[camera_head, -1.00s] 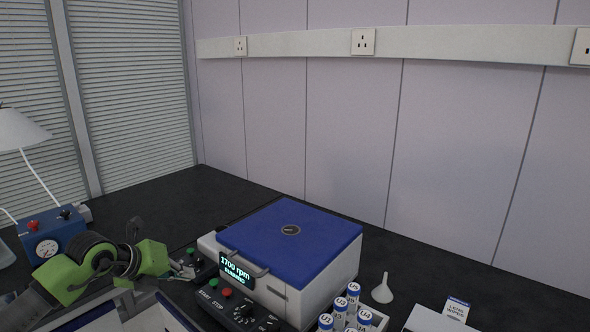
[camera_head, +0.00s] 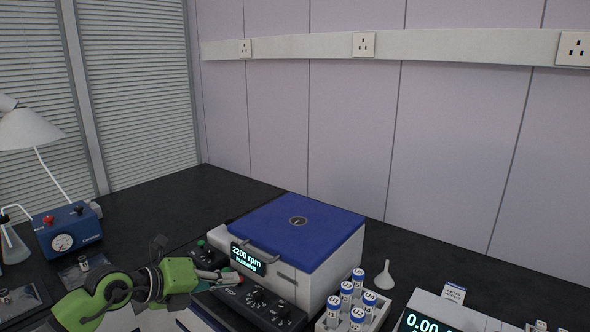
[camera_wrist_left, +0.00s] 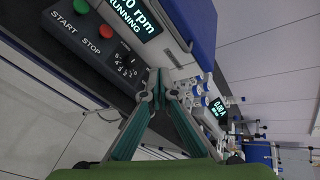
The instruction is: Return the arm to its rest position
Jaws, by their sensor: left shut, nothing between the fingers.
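My left gripper (camera_head: 222,275) reaches in from the lower left of the head view. Its fingers are shut and empty, and they overlap the left part of the centrifuge's control panel in the picture. Whether they touch it I cannot tell. In the left wrist view the fingertips (camera_wrist_left: 160,84) meet in front of the panel (camera_wrist_left: 98,45), with the green START and red STOP buttons beyond them. The centrifuge (camera_head: 318,268) has its blue lid (camera_head: 305,232) down, and its display (camera_head: 248,258) reads 2200 rpm RUNNING. My right gripper is not in view.
A rack (camera_head: 332,322) of several blue-capped tubes stands right of the centrifuge, near a white funnel (camera_head: 384,275). A balance (camera_head: 436,312) is at the lower right. A blue gauge box (camera_head: 68,230), flask (camera_head: 12,246) and lamp (camera_head: 30,130) stand left. The bench behind is clear.

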